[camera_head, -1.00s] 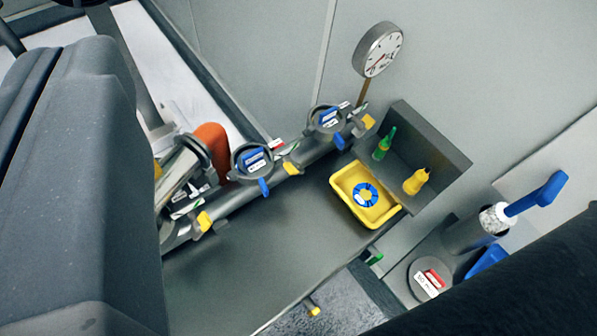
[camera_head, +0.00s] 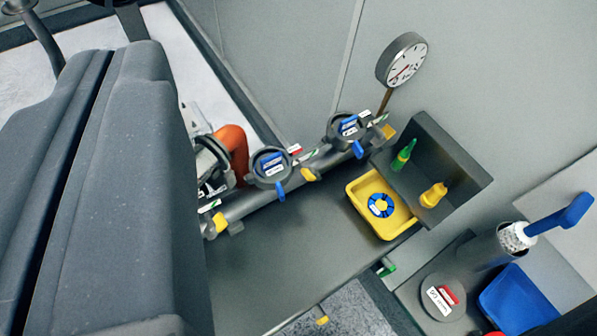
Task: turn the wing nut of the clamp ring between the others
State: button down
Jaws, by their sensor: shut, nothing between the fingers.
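A grey pipe (camera_head: 250,203) runs diagonally across the middle of the view, with several yellow tabs along it that look like wing nuts. The middle yellow wing nut (camera_head: 309,174) sits between the two blue-handled valves. Another yellow wing nut (camera_head: 219,222) is at the lower left of the pipe and another (camera_head: 388,132) at its upper right. The clamp rings themselves are small and hard to make out. My gripper (camera_head: 112,58) is the large dark form at the left, its two halves shut along a seam.
Blue-handled valves (camera_head: 272,168) and (camera_head: 347,128) flank the middle wing nut. An orange elbow (camera_head: 233,150) rises at the left. A dial gauge (camera_head: 402,61), yellow tray (camera_head: 358,190), grey bin (camera_head: 458,160) and blue tray (camera_head: 516,298) are at the right.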

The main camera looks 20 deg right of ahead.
aim_at(311, 174)
jog(key=u, duration=1.15)
jog(key=k, duration=1.3)
jog(key=z, duration=0.75)
jog(key=i, duration=1)
jog(key=u, duration=0.05)
